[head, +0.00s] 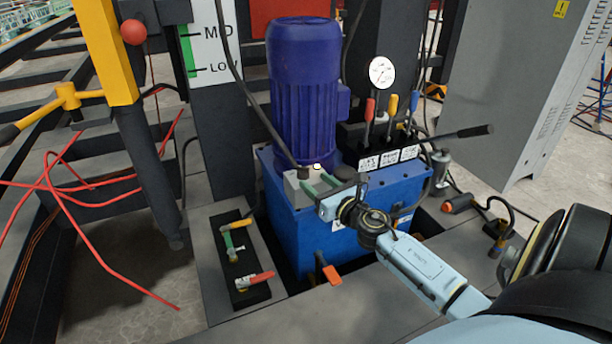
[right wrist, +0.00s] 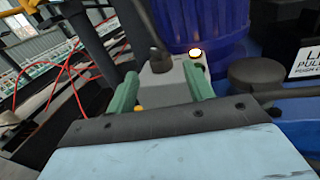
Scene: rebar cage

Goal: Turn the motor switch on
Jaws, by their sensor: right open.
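The motor switch is a small grey box (head: 293,190) with a black knob (head: 303,172) on top, fixed at the left front of the blue hydraulic unit beneath the blue motor (head: 303,95). A pale, bright round lamp (head: 317,166) sits beside the knob. My right gripper (head: 327,182) is open at the box, its green fingers pointing toward it. In the right wrist view the knob (right wrist: 159,60) shows between and just beyond the two fingertips (right wrist: 159,78), with no visible contact. The lamp (right wrist: 197,54) is near the right fingertip. My left gripper is out of view.
A black plate with small valves (head: 235,260) lies left. A yellow post (head: 105,50) and red wires (head: 85,225) are farther left. A grey cabinet (head: 510,90) stands right.

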